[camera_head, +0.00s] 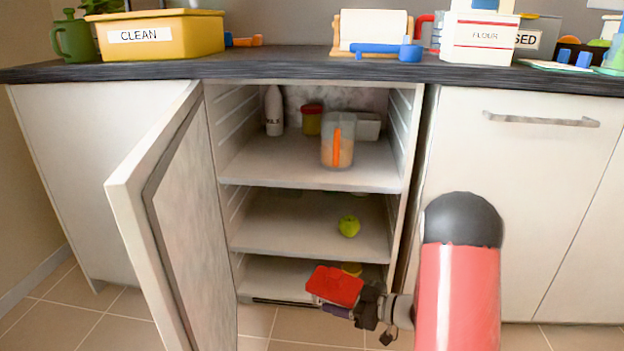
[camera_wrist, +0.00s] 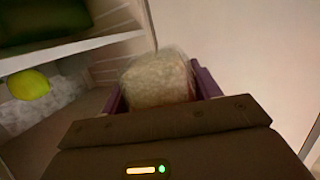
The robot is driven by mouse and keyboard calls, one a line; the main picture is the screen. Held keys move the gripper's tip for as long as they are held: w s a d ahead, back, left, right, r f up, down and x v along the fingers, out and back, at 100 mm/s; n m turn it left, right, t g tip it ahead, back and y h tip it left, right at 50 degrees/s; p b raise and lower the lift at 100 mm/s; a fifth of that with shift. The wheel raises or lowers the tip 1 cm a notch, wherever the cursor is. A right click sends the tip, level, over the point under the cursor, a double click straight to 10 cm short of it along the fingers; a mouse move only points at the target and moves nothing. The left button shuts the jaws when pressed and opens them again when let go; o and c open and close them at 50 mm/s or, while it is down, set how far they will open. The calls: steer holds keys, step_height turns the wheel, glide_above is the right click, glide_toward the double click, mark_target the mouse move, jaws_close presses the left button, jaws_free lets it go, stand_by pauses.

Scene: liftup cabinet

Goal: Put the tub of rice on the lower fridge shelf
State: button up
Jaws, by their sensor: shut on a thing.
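The tub of rice (camera_head: 335,286) has a red lid and shows in front of the lowest compartment of the open fridge. In the wrist view its clear wall shows pale grains (camera_wrist: 158,80). My gripper (camera_head: 343,304) is shut on the tub; its purple fingers stand on both sides of it in the wrist view (camera_wrist: 160,88). Whether the tub is past the front edge is hard to tell.
The fridge door (camera_head: 185,220) stands open on the left. A pitcher (camera_head: 338,142), a milk bottle (camera_head: 274,112) and a red-lidded jar (camera_head: 312,120) stand on the upper shelf. The lower shelf's left part is clear.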

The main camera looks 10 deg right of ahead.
mark_target(345, 286)
steer(key=shift+r, duration=0.15)
step_height(345, 286, up, 3)
steer(key=p, duration=0.7)
steer(key=r+p, duration=0.1)
steer(key=p, duration=0.3)
steer(key=shift+f, duration=0.1)
